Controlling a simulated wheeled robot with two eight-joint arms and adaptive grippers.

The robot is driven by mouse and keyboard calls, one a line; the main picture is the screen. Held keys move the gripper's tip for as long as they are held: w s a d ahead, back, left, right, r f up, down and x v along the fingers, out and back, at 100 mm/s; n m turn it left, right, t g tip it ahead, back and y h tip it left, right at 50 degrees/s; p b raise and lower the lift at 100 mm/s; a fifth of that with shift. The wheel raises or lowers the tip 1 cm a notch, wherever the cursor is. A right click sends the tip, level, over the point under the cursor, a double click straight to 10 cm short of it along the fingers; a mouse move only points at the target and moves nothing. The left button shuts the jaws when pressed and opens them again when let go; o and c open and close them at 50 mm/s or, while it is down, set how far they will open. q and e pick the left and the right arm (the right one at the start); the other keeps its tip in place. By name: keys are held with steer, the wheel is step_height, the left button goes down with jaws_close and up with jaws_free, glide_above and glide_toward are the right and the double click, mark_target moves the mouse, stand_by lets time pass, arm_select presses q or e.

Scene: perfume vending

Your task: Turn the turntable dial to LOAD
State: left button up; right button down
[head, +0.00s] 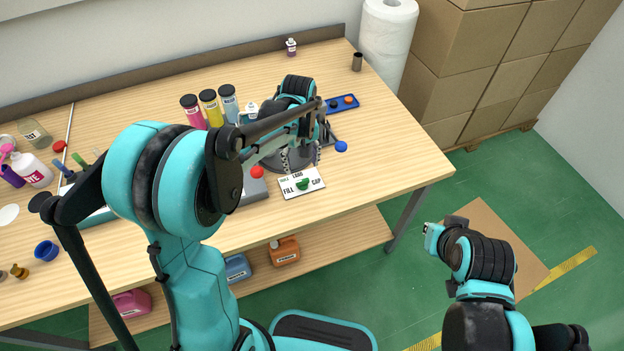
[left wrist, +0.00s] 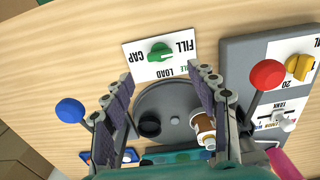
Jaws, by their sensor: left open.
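The green dial (head: 303,184) sits on a white card (head: 316,178) marked LOAD, FILL and CAP, near the table's front edge. In the left wrist view the dial (left wrist: 160,53) lies just beyond my fingertips, between FILL and CAP. I cannot tell for certain which word it points to. My left gripper (head: 300,160) is open, pointing down just behind the card. Its fingers (left wrist: 161,82) are apart, with nothing between the tips. The round grey turntable (left wrist: 173,92) is beneath it, with a small brown-and-white bottle (left wrist: 204,130) showing by one finger.
A red-knobbed lever (left wrist: 267,75) stands on a grey machine (left wrist: 236,62) beside the card. A blue-knobbed lever (left wrist: 70,110) stands on the other side. Pink, yellow and blue bottles (head: 208,107) stand behind. The tabletop right of the card is clear.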

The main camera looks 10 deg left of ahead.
mark_target(302, 180)
arm_select(q)
step_height(302, 180, down, 8)
steer(key=b, duration=0.2)
steer(key=shift+r+b, duration=0.1)
steer(key=shift+b, duration=0.2)
steer(key=c, duration=1.2)
